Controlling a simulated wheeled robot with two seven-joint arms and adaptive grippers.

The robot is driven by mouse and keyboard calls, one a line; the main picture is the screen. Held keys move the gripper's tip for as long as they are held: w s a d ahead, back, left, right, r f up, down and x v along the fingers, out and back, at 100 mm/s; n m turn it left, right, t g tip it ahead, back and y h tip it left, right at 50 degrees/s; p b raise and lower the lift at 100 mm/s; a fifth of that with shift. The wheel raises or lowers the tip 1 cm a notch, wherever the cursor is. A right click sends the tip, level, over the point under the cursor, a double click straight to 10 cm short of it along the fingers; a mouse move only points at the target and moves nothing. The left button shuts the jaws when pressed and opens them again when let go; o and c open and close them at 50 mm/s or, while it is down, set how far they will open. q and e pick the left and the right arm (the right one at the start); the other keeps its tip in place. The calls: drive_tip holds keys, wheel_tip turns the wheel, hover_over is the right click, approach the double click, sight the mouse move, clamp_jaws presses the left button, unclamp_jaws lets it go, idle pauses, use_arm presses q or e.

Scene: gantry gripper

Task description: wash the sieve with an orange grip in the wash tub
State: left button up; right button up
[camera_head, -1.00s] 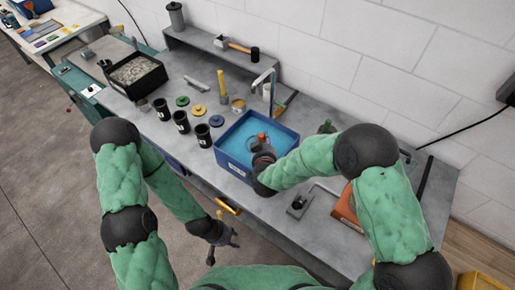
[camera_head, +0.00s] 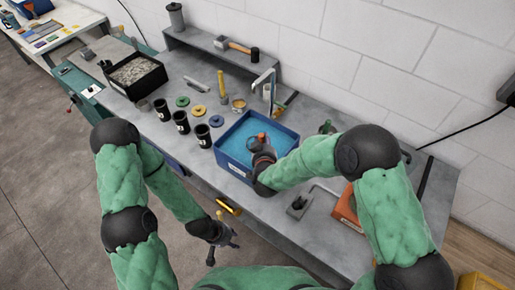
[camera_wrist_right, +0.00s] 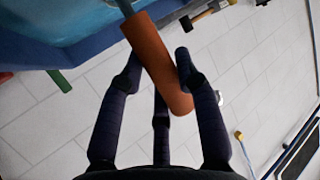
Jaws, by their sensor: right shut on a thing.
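The blue wash tub (camera_head: 235,171) stands on the grey bench and holds light blue water. My right gripper (camera_head: 264,145) is over the tub's right part, low near the water. In the right wrist view its fingers (camera_wrist_right: 160,68) are closed around the orange grip (camera_wrist_right: 153,55) of the sieve. The orange end also shows in the head view (camera_head: 262,136). A thin shaft (camera_wrist_right: 125,7) runs from the grip toward the tub.
Black cups (camera_head: 181,121) and coloured discs (camera_head: 199,110) stand left of the tub. A dark bin of pale bits (camera_head: 137,75) is farther left. A tap (camera_head: 264,78) rises behind the tub. An orange-red box (camera_head: 346,208) lies to the right. A hammer (camera_head: 242,48) lies on the back shelf.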

drive_tip(key=shift+r, duration=0.15)
wheel_tip(320, 180, up, 12)
drive_tip(key=p, duration=0.9)
drive_tip(key=shift+f, duration=0.25)
idle(1.0)
